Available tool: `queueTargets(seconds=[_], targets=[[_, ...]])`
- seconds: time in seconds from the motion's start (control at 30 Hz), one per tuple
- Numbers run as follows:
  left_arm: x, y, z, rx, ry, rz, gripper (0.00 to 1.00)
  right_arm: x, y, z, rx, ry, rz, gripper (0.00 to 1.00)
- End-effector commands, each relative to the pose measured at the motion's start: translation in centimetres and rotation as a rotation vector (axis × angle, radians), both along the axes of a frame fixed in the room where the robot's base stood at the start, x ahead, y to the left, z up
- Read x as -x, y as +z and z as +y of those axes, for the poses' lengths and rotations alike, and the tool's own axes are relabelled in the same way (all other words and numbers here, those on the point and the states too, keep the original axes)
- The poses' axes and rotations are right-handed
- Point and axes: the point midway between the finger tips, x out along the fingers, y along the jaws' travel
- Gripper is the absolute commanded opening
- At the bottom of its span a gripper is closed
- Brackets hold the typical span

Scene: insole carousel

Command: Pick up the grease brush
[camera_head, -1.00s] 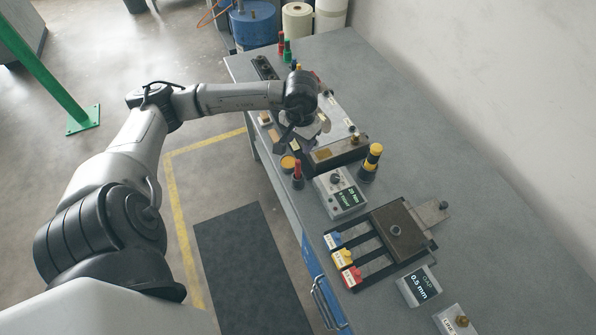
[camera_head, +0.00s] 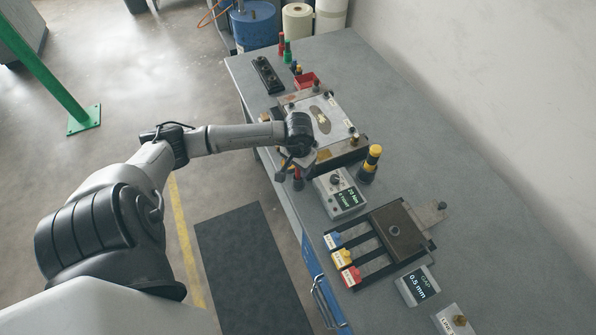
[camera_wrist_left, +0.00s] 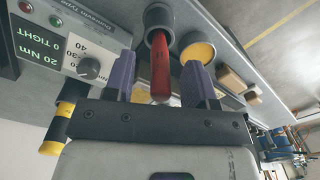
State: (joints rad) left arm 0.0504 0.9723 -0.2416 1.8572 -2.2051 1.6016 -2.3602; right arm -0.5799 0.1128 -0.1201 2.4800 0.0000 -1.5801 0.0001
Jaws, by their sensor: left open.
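The grease brush appears to be the red handle (camera_wrist_left: 160,68) standing in a dark round holder (camera_wrist_left: 158,17) in the left wrist view. In the left wrist view, the two purple-grey fingers of my left gripper (camera_wrist_left: 160,62) are open, one on each side of the handle. I cannot tell whether either finger touches it. The brush's lower end is hidden in the holder. My right gripper is not in view.
A yellow-topped tin (camera_wrist_left: 198,50) stands beside the holder. The torque box (camera_head: 341,196) and a black-and-yellow tool (camera_head: 370,164) are close by. A plate fixture (camera_head: 345,128) lies behind the gripper. The bench (camera_head: 460,180) is clear along the wall.

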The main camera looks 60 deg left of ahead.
Motion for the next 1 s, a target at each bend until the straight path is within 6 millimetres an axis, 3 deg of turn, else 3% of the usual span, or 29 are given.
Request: queueTargets(seconds=[0.2,0.47,1.0], targets=[[0.0,-1.8,0.0,0.001,0.0,0.0,0.51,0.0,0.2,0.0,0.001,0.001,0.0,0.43],[0.0,-2.0,0.1,-0.001,-0.001,-0.001,0.51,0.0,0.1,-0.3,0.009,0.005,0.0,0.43],[0.0,-1.9,0.0,0.0,-0.001,-0.001,0.0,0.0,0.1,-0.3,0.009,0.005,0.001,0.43]])
